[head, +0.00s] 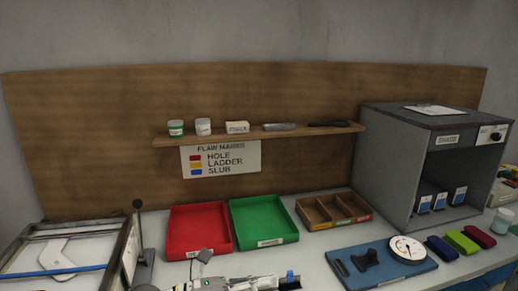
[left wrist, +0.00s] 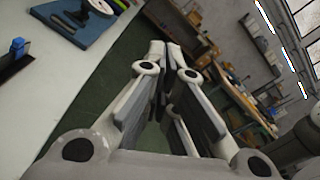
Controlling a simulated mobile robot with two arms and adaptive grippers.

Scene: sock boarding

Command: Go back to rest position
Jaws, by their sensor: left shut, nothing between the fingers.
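My left gripper (left wrist: 165,62) fills the middle of the left wrist view. Its pale grey fingers with dark pads are drawn together at the tips, with nothing between them. In that view it shows beyond the edge of the pale worktop, with green floor behind it. In the head view, pale and dark mechanical parts (head: 238,284) show at the bottom edge, cut off by the frame; I cannot tell clearly which part of them is mine. My right gripper is in neither view.
The worktop (head: 320,240) holds a red tray (head: 200,232), a green tray (head: 263,220), a wooden divided box (head: 333,211), a blue mat (head: 381,267) with a dial and a grey cabinet (head: 400,165). A shelf (head: 260,135) hangs behind.

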